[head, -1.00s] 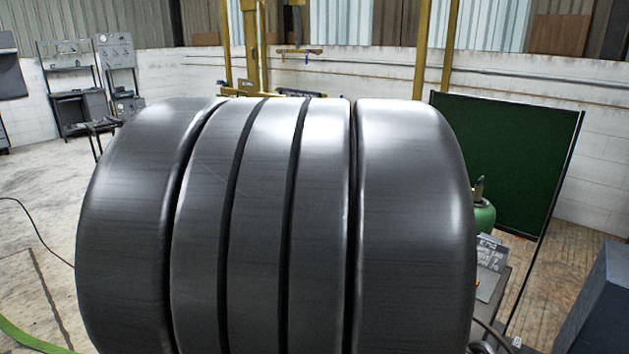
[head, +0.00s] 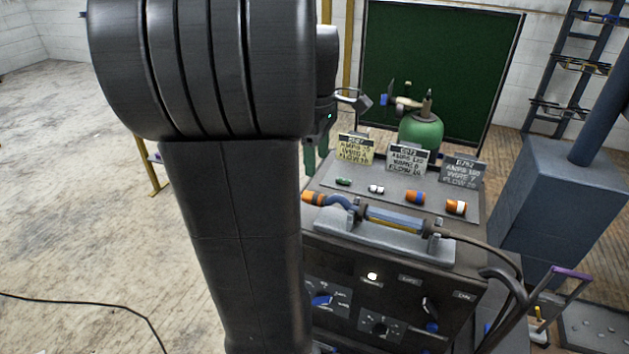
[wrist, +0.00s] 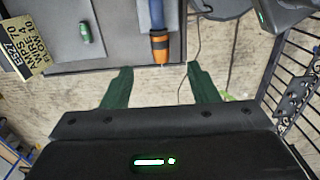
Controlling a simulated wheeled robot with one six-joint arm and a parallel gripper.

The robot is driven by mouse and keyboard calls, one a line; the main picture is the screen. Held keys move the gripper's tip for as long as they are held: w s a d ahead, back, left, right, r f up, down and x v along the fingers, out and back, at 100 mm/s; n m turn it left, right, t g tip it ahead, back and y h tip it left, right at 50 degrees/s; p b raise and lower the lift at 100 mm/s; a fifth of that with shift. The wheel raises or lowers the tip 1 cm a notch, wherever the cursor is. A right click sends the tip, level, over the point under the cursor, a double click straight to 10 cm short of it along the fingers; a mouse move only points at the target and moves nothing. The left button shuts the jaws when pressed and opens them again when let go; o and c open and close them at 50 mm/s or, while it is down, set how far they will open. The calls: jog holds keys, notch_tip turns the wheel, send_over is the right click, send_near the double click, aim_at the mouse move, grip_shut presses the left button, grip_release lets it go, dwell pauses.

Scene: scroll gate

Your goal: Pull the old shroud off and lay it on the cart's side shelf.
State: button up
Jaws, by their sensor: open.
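The torch (head: 392,219) lies in a grey cradle on top of the cart (head: 447,297). In the wrist view the shroud (wrist: 159,47) points towards my gripper (wrist: 160,88). My green fingers are apart, one on each side of its line, with the tip just short of the gap. In the head view my gripper (head: 317,150) is partly hidden by my arm. I cannot make out the side shelf.
A mat (head: 350,200) on the cart holds several loose small parts, with three placards (head: 408,157) behind them. A green gas bottle (head: 421,135) and a green screen (head: 440,60) stand behind. A blue-grey block with a post (head: 555,200) stands at right.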

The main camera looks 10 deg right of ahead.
aim_at(316, 194)
notch_tip(316, 194, down, 10)
jog(key=shift+f, duration=0.15)
dwell(0.3)
grip_shut()
jog(key=shift+w+a, duration=0.3)
jog(key=shift+a, duration=0.1)
dwell(0.9)
jog(key=w+a+p, duration=0.2)
jog(key=w+a, duration=0.3)
jog(key=a, duration=0.2)
jog(key=shift+a, duration=0.25)
dwell(1.7)
jog(key=shift+w, duration=0.1)
